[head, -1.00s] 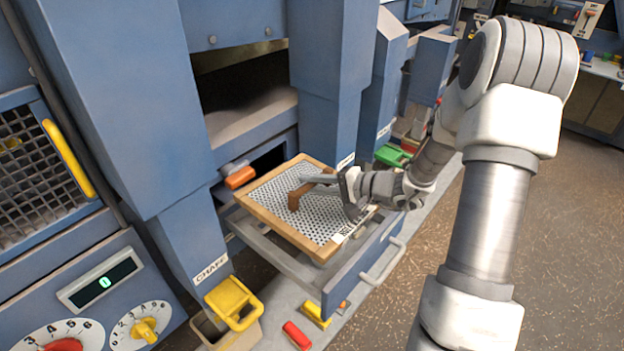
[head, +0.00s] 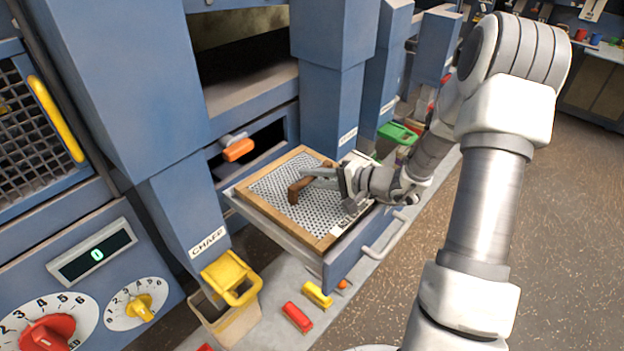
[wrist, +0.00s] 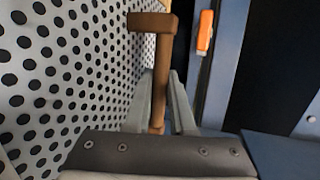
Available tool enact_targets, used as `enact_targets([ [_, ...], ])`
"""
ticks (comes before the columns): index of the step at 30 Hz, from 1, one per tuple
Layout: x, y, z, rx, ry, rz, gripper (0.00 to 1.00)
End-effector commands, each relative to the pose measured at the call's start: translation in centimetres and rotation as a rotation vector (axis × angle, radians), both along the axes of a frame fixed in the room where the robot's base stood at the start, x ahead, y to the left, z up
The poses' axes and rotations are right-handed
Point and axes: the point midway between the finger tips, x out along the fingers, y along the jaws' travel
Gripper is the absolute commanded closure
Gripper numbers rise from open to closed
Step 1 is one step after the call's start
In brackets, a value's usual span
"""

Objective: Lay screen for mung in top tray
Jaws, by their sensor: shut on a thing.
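The screen (head: 275,190) is a perforated metal sheet in a wooden frame with a brown handle (head: 298,188) across it. A small label is on its near right corner, too small to read. My gripper (head: 318,175) is shut on the brown handle; the handle also shows between the fingers in the wrist view (wrist: 158,75). The pulled-out top tray (head: 288,243) is a grey-rimmed drawer with a blue front. The screen lies over the tray opening, roughly lined up with it. I cannot tell whether it rests on the tray floor.
An orange lever (head: 238,150) sits by the slot behind the tray. A yellow-flapped chaff bin (head: 230,290) stands at left below. Red (head: 297,317) and yellow (head: 317,294) blocks lie on the ledge below. Blue columns rise close behind; open floor lies right.

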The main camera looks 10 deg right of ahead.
Motion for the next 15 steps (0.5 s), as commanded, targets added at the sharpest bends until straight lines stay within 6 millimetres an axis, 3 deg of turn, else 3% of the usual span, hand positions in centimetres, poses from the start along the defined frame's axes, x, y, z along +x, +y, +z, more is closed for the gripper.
enact_targets([
  [1,-0.51,0.14,-1.33,0.007,0.024,-0.001,1.0],
  [10,-0.65,0.09,-1.69,0.004,0.03,-0.003,1.0],
  [11,-0.66,0.07,-1.7,0.004,0.03,-0.003,0.75],
  [15,-0.67,0.03,-1.79,0.003,0.031,-0.003,0.49],
])
